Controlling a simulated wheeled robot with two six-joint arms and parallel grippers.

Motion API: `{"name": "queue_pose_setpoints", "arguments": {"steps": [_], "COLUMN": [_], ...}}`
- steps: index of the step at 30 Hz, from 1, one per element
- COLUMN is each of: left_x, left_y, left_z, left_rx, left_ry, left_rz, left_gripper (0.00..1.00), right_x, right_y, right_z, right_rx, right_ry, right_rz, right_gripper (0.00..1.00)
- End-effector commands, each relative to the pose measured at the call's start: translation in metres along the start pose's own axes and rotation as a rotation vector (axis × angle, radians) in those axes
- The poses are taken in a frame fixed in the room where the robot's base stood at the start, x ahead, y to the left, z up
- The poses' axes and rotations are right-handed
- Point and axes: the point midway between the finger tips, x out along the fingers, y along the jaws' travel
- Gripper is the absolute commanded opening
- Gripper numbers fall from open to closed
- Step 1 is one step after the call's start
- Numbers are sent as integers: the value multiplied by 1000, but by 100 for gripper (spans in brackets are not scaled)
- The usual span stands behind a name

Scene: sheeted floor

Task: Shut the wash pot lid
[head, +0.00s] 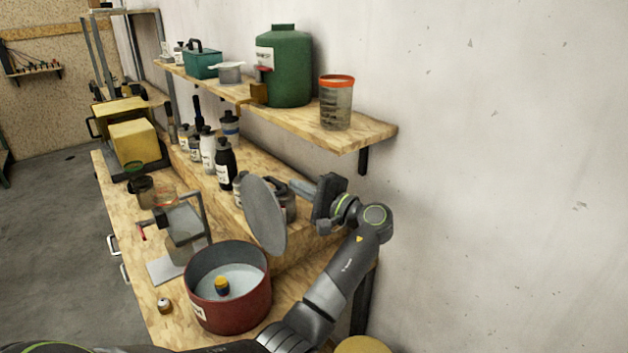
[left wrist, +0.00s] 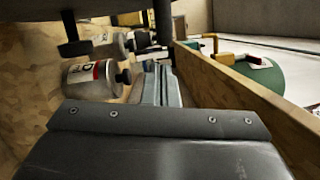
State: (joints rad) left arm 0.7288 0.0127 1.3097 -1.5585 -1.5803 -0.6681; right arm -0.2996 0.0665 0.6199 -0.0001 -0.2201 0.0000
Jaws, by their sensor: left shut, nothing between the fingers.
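The red wash pot (head: 240,312) stands on the wooden bench at the lower middle of the head view, open at the top. Its round grey lid (head: 264,217) stands up steeply at the pot's far right side. A pale surface and a yellow-and-dark item (head: 221,286) show inside the pot. My left gripper (head: 298,188) is shut and empty, just right of the lid's upper part, pointing left. I cannot tell whether it touches the lid. In the left wrist view its closed fingers (left wrist: 160,88) point away from the camera. My right gripper is not in view.
A shelf (head: 290,120) above carries a green jug (head: 285,65) and an orange-rimmed jar (head: 336,104). Several bottles (head: 224,165) stand on the raised bench ledge behind the lid. A small stand (head: 185,230) is left of the pot. A small jar (head: 164,305) sits near the front edge.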

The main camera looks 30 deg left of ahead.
Motion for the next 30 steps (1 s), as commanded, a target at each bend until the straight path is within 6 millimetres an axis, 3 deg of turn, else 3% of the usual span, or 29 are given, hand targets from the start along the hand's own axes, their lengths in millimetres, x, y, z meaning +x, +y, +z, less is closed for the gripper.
{"name": "queue_pose_setpoints", "arguments": {"steps": [6,30], "left_x": [3,5], "left_y": [-1,-3], "left_z": [12,21], "left_rx": [0,-68], "left_ry": [-1,0], "left_rz": [0,17], "left_gripper": [0,0], "right_x": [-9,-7], "right_y": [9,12], "right_z": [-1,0], "right_rx": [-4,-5], "right_ry": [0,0], "right_rz": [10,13], "right_gripper": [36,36]}}
